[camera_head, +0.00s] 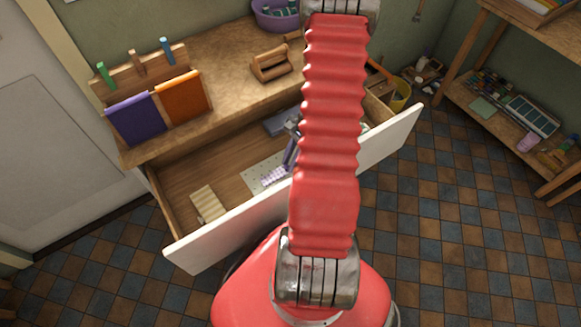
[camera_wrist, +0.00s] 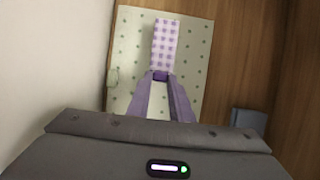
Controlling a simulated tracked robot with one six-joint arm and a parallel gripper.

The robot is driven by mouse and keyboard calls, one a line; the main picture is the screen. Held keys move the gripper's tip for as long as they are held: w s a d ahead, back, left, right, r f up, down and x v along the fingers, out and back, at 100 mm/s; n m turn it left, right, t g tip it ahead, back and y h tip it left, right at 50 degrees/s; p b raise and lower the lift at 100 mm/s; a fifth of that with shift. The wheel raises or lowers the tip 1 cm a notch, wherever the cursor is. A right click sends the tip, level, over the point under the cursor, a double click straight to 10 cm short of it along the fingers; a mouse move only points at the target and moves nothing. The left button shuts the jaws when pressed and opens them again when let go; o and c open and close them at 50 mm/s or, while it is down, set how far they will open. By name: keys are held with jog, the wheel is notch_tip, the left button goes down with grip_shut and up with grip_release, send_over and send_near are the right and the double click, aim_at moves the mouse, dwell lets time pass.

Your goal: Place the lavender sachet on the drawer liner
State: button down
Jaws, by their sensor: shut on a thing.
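The lavender sachet (camera_wrist: 165,45), a purple-and-white checked pouch with a dark purple tied neck, is held at its neck between the fingertips of my gripper (camera_wrist: 161,77). It lies over the drawer liner (camera_wrist: 190,90), a pale sheet with green dots on the drawer floor. I cannot tell whether the sachet touches the liner. In the head view the sachet (camera_head: 273,176) shows above the liner (camera_head: 252,178) inside the open drawer, and my gripper (camera_head: 287,163) is partly hidden by my red arm.
The drawer's white front (camera_head: 225,240) stands pulled out. A cream ribbed block (camera_head: 208,204) lies at the drawer's left; a grey box (camera_wrist: 248,118) is beside the liner. The tabletop above holds a wooden holder (camera_head: 270,65) and a purple basin (camera_head: 275,15). Bare drawer floor shows left of the liner.

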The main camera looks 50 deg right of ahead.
jog(key=shift+f, duration=2.1)
jog(key=c, duration=1.6)
grip_release()
jog(key=v, duration=1.2)
jog(key=shift+r, duration=0.1)
